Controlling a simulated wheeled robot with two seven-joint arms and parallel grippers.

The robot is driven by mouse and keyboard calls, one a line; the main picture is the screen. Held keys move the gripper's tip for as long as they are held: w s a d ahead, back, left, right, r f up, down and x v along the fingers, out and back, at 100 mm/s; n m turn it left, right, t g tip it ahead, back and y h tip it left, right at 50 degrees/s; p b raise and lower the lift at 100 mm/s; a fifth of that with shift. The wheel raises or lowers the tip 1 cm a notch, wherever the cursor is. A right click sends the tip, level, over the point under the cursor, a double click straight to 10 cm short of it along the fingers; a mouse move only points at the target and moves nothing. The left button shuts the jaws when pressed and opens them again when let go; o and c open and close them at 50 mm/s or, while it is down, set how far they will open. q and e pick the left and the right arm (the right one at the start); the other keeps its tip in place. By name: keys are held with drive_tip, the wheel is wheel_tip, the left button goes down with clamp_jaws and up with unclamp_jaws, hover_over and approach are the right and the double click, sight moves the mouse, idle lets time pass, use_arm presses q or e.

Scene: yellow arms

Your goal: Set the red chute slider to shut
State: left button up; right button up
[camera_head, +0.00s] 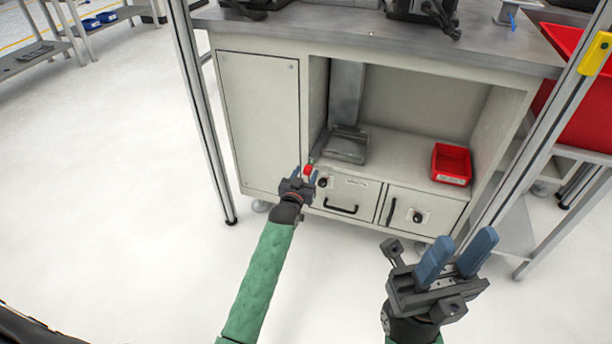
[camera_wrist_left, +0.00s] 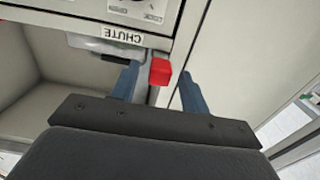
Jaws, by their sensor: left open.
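The red slider knob (camera_head: 307,170) sits at the front edge of the cabinet, left of the drawer fronts. It also shows as a red block in the left wrist view (camera_wrist_left: 160,72), near an upside-down CHUTE label (camera_wrist_left: 122,37). My left gripper (camera_head: 305,176) is open with its blue fingers on either side of the knob. In the left wrist view the gripper (camera_wrist_left: 158,85) has gaps beside the knob, the wider one on the right; contact cannot be told. The grey metal chute (camera_head: 346,95) stands behind, in the open bay. My right gripper (camera_head: 460,250) is open and empty at lower right.
A drawer (camera_head: 343,195) with a black handle and a second front (camera_head: 422,212) lie below the bay. A red bin (camera_head: 451,164) stands on the shelf. Metal posts (camera_head: 200,110) flank the cabinet. The floor (camera_head: 120,220) at left is clear.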

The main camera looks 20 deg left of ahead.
use_arm(q)
drive_tip(key=shift+w, duration=0.35)
drive_tip(key=shift+c, duration=0.3)
clamp_jaws()
drive_tip(key=shift+w+r, duration=0.15)
drive_tip(key=shift+w, duration=0.15)
drive_tip(key=shift+w+p, duration=0.5)
drive_tip(key=shift+p, duration=0.1)
drive_tip(key=shift+w, duration=0.55)
drive_tip(key=shift+o, duration=0.3)
unclamp_jaws()
drive_tip(key=shift+d, duration=0.1)
